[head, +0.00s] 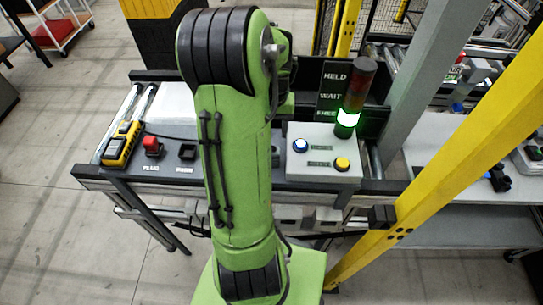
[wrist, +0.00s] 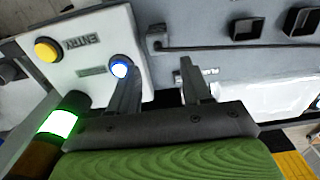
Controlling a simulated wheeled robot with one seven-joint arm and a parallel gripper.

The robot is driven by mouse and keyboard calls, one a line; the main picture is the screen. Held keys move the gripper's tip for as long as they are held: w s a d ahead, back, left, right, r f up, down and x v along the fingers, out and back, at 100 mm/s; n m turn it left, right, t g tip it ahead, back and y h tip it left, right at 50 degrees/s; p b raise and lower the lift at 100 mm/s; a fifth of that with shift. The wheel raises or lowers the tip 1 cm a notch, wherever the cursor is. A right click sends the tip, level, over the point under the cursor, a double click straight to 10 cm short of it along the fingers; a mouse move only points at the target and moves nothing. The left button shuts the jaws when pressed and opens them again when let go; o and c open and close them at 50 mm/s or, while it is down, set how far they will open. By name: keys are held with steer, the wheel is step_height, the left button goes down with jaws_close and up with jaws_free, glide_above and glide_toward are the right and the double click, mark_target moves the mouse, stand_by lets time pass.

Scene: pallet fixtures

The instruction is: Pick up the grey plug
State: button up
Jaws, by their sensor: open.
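I cannot make out a grey plug for certain in either view. In the head view a red block (head: 153,146) sits in a dark holder above a label reading PLUG. A black square holder (head: 187,152) stands to its right. The wrist view shows two black square holders that look empty (wrist: 247,28) (wrist: 300,20). My gripper (wrist: 156,74) is open over the grey bench top beside the control box, with nothing between its fingers. Its left finger overlaps the edge of the blue button. In the head view my arm hides the gripper and the middle of the bench.
A white control box (head: 322,165) carries a blue button (head: 300,146) and a yellow button (head: 342,164). A stack light (head: 357,95) glows green beside the HELD, WAIT, FREE sign (head: 334,90). A yellow device (head: 121,146) lies at the bench's left. A yellow post (head: 450,150) rises at right.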

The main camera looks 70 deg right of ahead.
mark_target(274, 150)
steer(key=f, duration=0.9)
steer(key=shift+s+a, duration=0.15)
steer(key=shift+a, duration=0.1)
steer(key=shift+d+f, duration=0.15)
steer(key=shift+f, duration=0.4)
steer(key=c, duration=0.8)
steer(key=shift+o, duration=0.2)
step_height(274, 150, up, 10)
steer(key=shift+r, duration=0.1)
